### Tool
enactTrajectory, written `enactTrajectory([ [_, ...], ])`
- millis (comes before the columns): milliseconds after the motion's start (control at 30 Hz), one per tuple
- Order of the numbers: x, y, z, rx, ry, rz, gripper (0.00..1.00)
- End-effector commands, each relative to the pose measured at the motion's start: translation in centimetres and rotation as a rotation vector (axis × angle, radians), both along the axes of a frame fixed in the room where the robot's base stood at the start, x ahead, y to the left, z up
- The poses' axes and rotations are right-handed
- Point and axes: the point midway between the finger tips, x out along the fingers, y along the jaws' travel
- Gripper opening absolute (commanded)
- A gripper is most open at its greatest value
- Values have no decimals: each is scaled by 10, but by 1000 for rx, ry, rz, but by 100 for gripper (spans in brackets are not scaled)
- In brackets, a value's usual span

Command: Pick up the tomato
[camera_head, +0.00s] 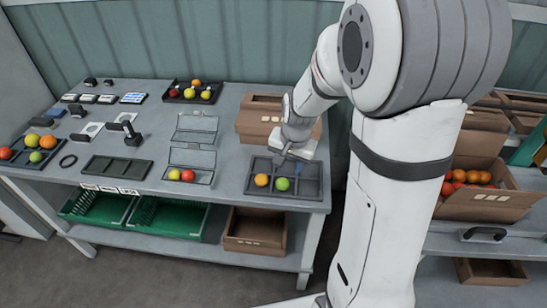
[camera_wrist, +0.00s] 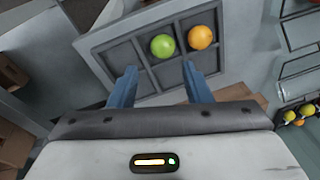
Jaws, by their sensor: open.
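Two tomatoes sit in separate compartments of a dark grey divided tray (camera_head: 308,193) at the right front of the table. One is green (camera_head: 282,184), the other orange (camera_head: 261,180). In the wrist view the green tomato (camera_wrist: 162,46) and the orange tomato (camera_wrist: 201,37) lie beyond the fingertips, in neighbouring compartments along the tray's far side. My gripper (camera_head: 283,158) is over the rear of this tray. In the wrist view its two blue fingers (camera_wrist: 158,82) are apart with nothing between them, above empty compartments.
Brown cardboard boxes (camera_head: 258,118) stand just behind the tray. A clear open container (camera_head: 189,158) holding red and yellow tomatoes is to the left. Further left are an empty dark tray (camera_head: 117,168) and another filled tray (camera_head: 35,150). The table's front edge is close to the tray.

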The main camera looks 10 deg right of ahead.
Motion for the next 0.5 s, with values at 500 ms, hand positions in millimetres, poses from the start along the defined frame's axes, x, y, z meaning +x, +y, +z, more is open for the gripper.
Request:
enactTrajectory([
  [500,25,0,-65,18,20,-84,44],
])
